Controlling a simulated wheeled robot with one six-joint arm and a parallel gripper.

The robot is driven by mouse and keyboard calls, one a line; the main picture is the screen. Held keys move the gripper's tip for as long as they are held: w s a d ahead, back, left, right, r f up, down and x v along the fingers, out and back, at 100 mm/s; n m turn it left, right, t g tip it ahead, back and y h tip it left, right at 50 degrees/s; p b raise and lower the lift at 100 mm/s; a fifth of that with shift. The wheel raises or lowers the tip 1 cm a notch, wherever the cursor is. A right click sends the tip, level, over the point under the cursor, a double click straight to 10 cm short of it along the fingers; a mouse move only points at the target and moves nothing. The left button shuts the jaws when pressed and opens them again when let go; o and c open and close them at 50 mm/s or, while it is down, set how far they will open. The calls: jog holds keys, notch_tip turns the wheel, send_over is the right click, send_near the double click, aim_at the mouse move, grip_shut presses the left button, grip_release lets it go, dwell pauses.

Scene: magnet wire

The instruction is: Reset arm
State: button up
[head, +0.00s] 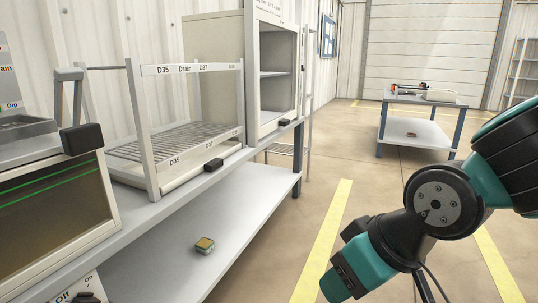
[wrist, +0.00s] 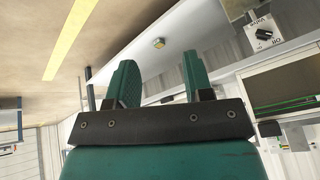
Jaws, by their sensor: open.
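My gripper (wrist: 160,84) shows in the wrist view with its two green fingers apart and nothing between them. In the head view my teal and black arm is folded at the right, over the floor and clear of the bench; the fingertips are not clearly visible there. A small yellow-topped block (head: 204,245) lies on the lower shelf of the bench. It also shows in the wrist view (wrist: 158,43), beyond the fingers and apart from them.
The long bench (head: 226,166) on the left carries a drain rack (head: 190,140), an open cabinet (head: 276,70) and a dark-windowed tank (head: 55,205). A blue-legged table (head: 418,130) stands at the back right. The floor between is open, with yellow lines (head: 325,240).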

jog(key=s+d+r+g+p, duration=0.3)
jog(key=s+d+r, duration=0.2)
jog(key=s+r, duration=0.3)
notch_tip(320, 180, up, 35)
jog(key=a+p, duration=0.1)
jog(key=p, duration=3.5)
jog(key=shift+s+r+n+p, duration=0.15)
jog(key=shift+s+n+p, duration=0.15)
jog(key=shift+s, duration=0.1)
